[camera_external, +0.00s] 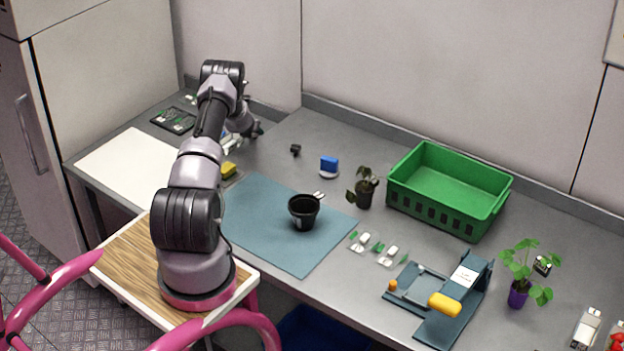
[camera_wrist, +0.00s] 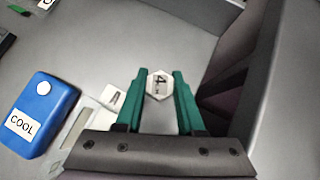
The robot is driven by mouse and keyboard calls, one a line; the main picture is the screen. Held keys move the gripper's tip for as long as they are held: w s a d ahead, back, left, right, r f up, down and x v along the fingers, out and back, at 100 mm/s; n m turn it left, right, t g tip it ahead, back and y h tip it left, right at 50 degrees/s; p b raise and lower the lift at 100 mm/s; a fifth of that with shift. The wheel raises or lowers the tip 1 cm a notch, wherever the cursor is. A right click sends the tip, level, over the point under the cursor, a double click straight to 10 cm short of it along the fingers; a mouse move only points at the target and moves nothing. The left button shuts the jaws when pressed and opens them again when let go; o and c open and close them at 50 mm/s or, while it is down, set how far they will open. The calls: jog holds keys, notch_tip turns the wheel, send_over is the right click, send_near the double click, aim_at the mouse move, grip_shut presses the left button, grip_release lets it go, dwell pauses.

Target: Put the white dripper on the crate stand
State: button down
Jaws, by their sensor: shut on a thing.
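My gripper (camera_wrist: 158,88) has its two green fingers closed around a small white piece (camera_wrist: 159,82) with a dark mark, seen between the fingertips in the wrist view. This looks like the white dripper; its lower part is hidden. In the external view my arm reaches to the back left of the bench, with my gripper (camera_external: 250,130) low there; the held piece cannot be made out. The crate stand cannot be told for sure. Two small clear stands with white pieces, a left one (camera_external: 356,248) and a right one (camera_external: 382,262), lie in front of the green crate (camera_external: 440,212).
A blue box marked COOL (camera_wrist: 40,105) is left of my gripper. A black pot (camera_external: 304,212) is on the blue mat (camera_external: 265,240). A small plant (camera_external: 366,190) stands left of the crate. A blue-grey fixture (camera_external: 455,300) and a purple-potted plant (camera_external: 518,293) are at right.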

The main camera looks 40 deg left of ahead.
jog(key=c, duration=0.5)
grip_release()
